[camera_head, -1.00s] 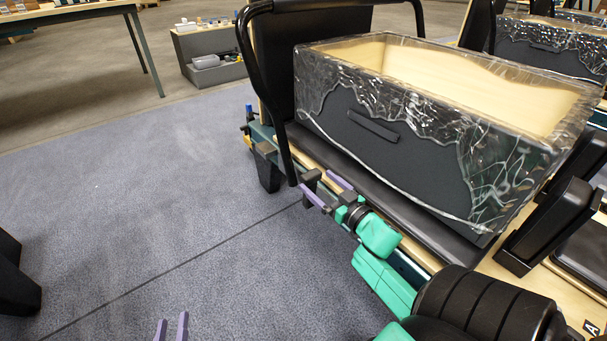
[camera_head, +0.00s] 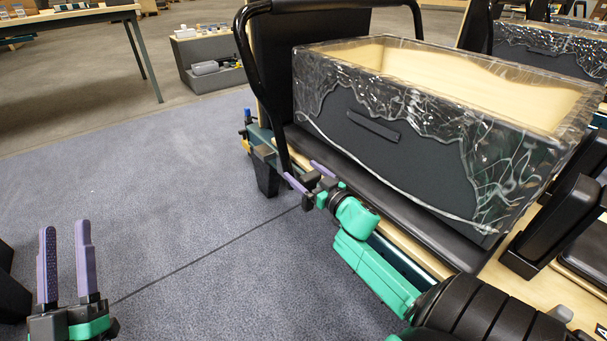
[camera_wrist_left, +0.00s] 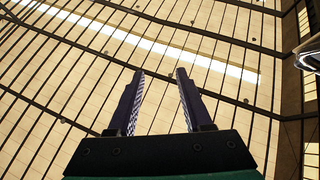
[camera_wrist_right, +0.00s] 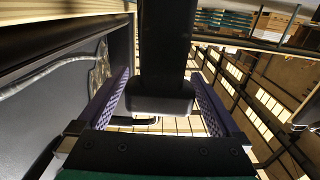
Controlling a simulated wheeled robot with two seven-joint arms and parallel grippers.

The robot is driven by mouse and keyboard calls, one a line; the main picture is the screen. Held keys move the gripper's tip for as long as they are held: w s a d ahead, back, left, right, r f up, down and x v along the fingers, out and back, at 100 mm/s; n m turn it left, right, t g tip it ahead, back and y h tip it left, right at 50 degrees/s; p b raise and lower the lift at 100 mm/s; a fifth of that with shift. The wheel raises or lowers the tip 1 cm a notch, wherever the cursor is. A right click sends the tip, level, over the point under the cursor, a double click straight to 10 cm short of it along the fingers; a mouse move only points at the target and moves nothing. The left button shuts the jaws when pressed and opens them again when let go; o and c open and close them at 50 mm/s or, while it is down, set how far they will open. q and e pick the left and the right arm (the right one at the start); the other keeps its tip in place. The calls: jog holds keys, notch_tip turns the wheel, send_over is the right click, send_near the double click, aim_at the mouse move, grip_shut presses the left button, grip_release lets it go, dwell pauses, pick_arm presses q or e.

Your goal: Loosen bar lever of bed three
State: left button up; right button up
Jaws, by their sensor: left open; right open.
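The bed in front of me has a black bent bar (camera_head: 243,45) at its far end. A black lever-like block (camera_head: 310,181) sticks out low on the bed's side, near the foot of the bar. My right gripper (camera_head: 308,175) is open, with its purple fingers on either side of that block. In the right wrist view, a thick black part (camera_wrist_right: 163,60) stands between the open fingers (camera_wrist_right: 165,100); I cannot tell whether they touch it. My left gripper (camera_head: 65,235) is open and empty, pointing up over the floor. In the left wrist view its fingers (camera_wrist_left: 160,90) face the ceiling.
Blue and yellow parts (camera_head: 246,130) sit at the bed's far corner. The carpet (camera_head: 170,180) at left is clear.

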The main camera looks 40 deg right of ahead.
jog(key=shift+w, duration=0.3)
grip_shut()
pick_arm(q)
jog(key=shift+s+a+r+t+h, duration=0.1)
jog(key=shift+r+t+h, duration=0.05)
jog(key=shift+r, duration=0.4)
jog(key=shift+s+a+r+t+h, duration=0.1)
jog(key=shift+r+t+h, duration=0.05)
jog(key=shift+r, duration=0.4)
jog(key=shift+s, duration=0.1)
